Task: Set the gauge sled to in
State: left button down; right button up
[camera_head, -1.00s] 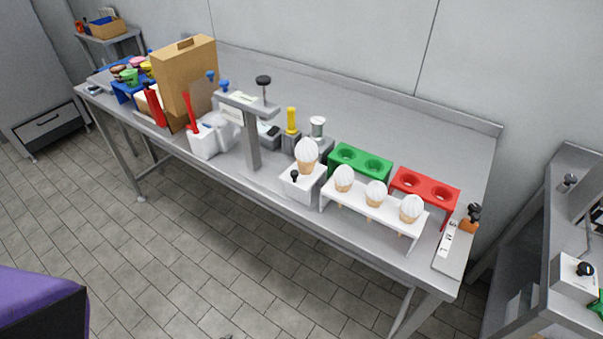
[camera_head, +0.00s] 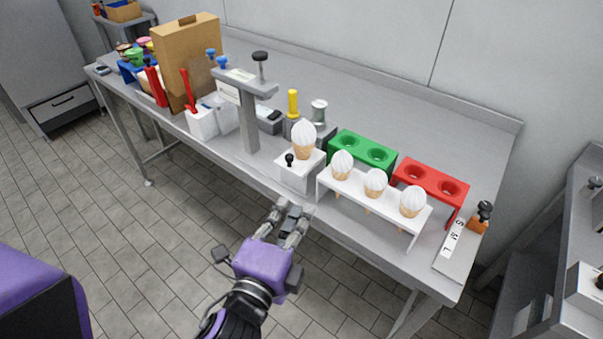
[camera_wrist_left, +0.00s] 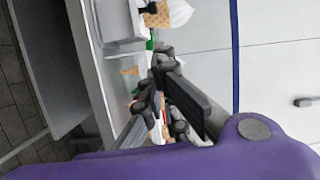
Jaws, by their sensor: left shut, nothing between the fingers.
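A white block (camera_head: 297,177) with a small black knob (camera_head: 290,159) on its front holds a white-topped cone (camera_head: 304,140). It looks like the gauge sled and sits at the table's front edge. Right behind and left of it stands a grey gauge post (camera_head: 250,125) with a flat head and a black-topped plunger (camera_head: 261,66). My left gripper (camera_head: 289,212) is shut and empty, in front of and below the block, apart from it. In the left wrist view its fingers (camera_wrist_left: 163,62) show close up, with the block (camera_wrist_left: 122,20) and cone (camera_wrist_left: 168,12) beyond at the top.
A white rack (camera_head: 367,201) with three cones stands right of the block. Green (camera_head: 362,151) and red (camera_head: 432,181) holders stand behind it. An S-M-L strip (camera_head: 452,245) with an orange slider lies at the right end. Floor in front is free.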

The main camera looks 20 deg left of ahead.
pick_arm(q)
jog(key=p, duration=0.1)
send_near(300, 174)
jog(key=w+d+r, duration=0.3)
jog(key=w+d, duration=0.1)
jog(key=w, duration=0.1)
jog(key=shift+w+a+f+p, duration=0.2)
jog(key=shift+w+a+p, duration=0.2)
jog(key=shift+w+a, duration=0.5)
jog(key=shift+w+a+f, duration=0.15)
jog(key=shift+w+a, duration=0.15)
jog(key=shift+a, duration=0.15)
